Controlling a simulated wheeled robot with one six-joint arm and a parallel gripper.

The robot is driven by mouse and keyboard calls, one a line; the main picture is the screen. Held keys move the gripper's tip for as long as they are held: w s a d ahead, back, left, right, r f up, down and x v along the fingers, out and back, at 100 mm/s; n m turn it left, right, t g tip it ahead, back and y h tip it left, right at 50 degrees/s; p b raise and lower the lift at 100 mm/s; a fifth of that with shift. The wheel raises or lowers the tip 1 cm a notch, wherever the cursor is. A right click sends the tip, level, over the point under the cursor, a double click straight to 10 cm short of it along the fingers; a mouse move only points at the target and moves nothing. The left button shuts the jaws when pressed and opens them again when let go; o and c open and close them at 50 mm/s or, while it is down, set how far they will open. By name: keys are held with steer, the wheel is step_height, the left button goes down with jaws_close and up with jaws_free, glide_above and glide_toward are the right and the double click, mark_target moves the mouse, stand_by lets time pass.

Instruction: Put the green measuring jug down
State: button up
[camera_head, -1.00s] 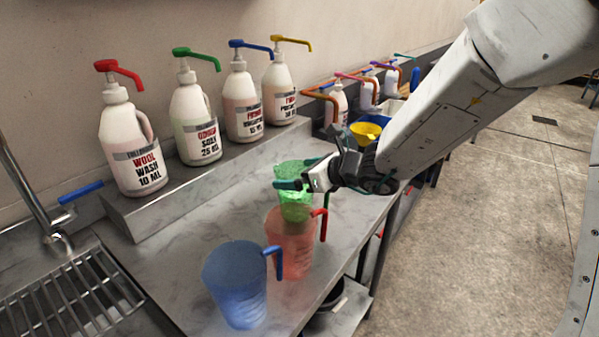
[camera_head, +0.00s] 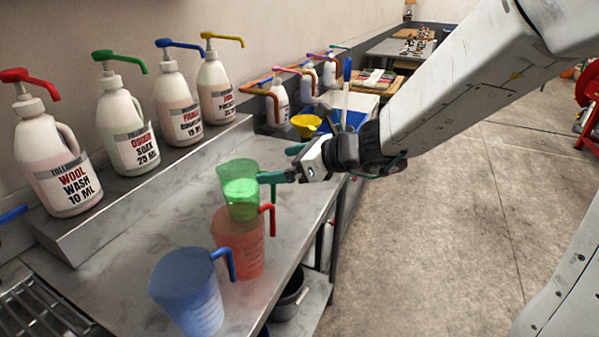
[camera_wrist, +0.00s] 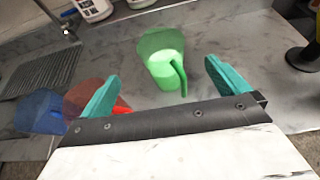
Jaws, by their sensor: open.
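The green measuring jug (camera_head: 240,188) stands upright on the grey counter (camera_head: 190,222), just behind the red jug. In the wrist view the green jug (camera_wrist: 163,58) sits beyond and between my open fingertips, its handle pointing toward me. My gripper (camera_head: 290,164) is to the right of the jug in the head view, a little above the counter. Its teal fingers (camera_wrist: 165,85) are spread apart with nothing between them. The far finger is partly hidden in the head view.
The red jug (camera_head: 238,243) and blue jug (camera_head: 188,292) stand in front of the green one. Several pump bottles (camera_head: 128,130) line the raised shelf behind. A yellow funnel (camera_head: 306,124) is beyond my gripper. The counter's right edge is close, with open floor (camera_head: 430,235) beyond.

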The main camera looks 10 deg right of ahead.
steer(key=s+r+n+g+h, duration=0.1)
steer(key=s+r+n+g, duration=0.15)
steer(key=s+n, duration=0.45)
steer(key=s+r+n+g, duration=0.1)
steer(key=s+n+g, duration=0.2)
steer(key=s+n, duration=0.4)
steer(key=s+d+f+n+g+h, duration=0.1)
steer(key=s+d+n+h, duration=0.8)
steer(key=d, duration=0.7)
steer(key=s+n, duration=0.2)
steer(key=s, duration=0.2)
steer(key=shift+s+d+f+n+g+h, duration=0.2)
steer(key=shift+s+f+n+g+h, duration=0.1)
steer(key=shift+s+g+h, duration=0.1)
